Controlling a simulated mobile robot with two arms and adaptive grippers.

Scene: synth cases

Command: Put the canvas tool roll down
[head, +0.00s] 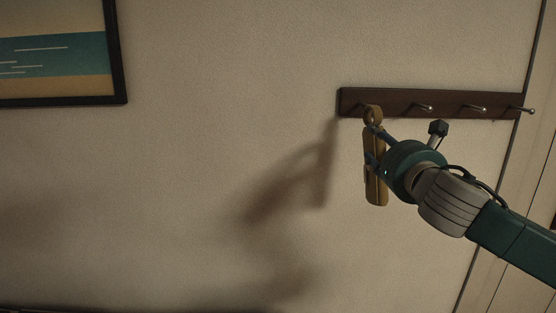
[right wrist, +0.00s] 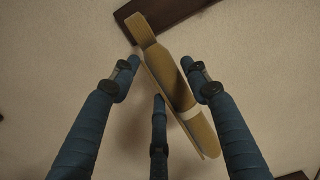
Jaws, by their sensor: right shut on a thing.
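The canvas tool roll (head: 375,187) is tan and hangs roughly upright in front of the wall, with a loop (head: 373,114) at its top. The loop overlaps the left end of the dark hook rail (head: 400,101); whether it is around a hook there I cannot tell. My right gripper (head: 373,146) is shut on the tool roll just below the loop. In the right wrist view the roll (right wrist: 178,90) lies between my blue fingers (right wrist: 163,78), its loop pointing up toward the rail (right wrist: 170,14). My left gripper is not in view.
Bare hooks (head: 475,108) stick out along the rail to the right. A framed picture (head: 60,55) hangs at the upper left. The plain wall (head: 220,100) between is clear. A dark edge (head: 140,310) runs along the bottom left. Panel seams run down the right side.

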